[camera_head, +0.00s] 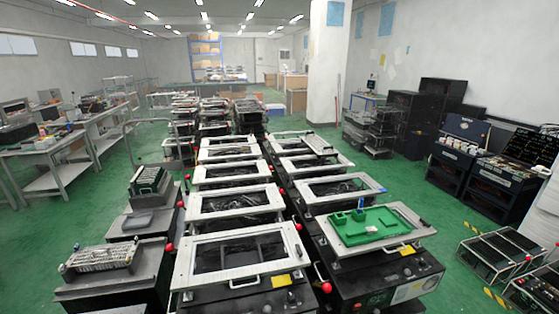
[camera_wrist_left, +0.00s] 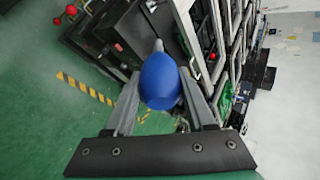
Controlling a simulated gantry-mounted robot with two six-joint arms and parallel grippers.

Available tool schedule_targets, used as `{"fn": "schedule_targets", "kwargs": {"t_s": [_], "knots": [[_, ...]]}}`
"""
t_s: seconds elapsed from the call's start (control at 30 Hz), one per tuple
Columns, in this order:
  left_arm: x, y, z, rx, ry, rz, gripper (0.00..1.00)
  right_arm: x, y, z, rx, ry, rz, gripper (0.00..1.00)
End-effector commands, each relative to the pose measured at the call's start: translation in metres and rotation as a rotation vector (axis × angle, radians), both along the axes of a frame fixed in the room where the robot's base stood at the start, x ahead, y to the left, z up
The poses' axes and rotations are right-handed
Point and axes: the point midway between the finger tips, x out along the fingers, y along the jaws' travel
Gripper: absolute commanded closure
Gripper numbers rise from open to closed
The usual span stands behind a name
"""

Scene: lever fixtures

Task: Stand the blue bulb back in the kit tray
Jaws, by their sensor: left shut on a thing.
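The blue bulb (camera_wrist_left: 161,82) is between the two fingers of my left gripper (camera_wrist_left: 160,76) in the left wrist view, and the gripper is shut on it. The bulb's rounded blue body faces the camera, with a grey tip beyond it. The green kit tray (camera_head: 376,232) lies on a white-framed cart top at the right of the middle in the head view. A small blue upright piece (camera_head: 360,204) stands at the tray's back edge; it is too small to make out. Neither gripper shows in the head view.
White-framed carts (camera_head: 240,256) stand in rows down the middle, close together. Green floor (camera_head: 440,200) is open between the carts and the dark cabinets (camera_head: 492,185) at right. A red knob (camera_wrist_left: 71,10) shows in the left wrist view.

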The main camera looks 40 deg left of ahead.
Motion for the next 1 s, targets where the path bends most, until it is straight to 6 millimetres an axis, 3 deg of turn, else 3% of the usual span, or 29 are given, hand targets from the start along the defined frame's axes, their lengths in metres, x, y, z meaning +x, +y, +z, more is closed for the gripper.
{"fn": "schedule_targets", "kwargs": {"t_s": [0.3,0.67,0.77,0.87,1.0], "knots": [[-0.01,-0.007,-0.008,0.001,-0.003,-0.005,0.67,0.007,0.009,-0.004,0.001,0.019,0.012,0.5],[-0.004,-0.012,-0.008,0.001,-0.003,-0.027,0.67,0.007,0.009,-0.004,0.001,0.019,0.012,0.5],[0.012,-0.028,-0.008,0.001,-0.002,-0.086,0.67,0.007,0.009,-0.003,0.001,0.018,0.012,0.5],[0.038,-0.058,-0.006,0.003,-0.005,-0.192,0.67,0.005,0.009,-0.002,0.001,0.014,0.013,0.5],[0.075,-0.12,-0.001,0.008,-0.016,-0.387,0.67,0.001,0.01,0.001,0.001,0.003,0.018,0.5]]}}
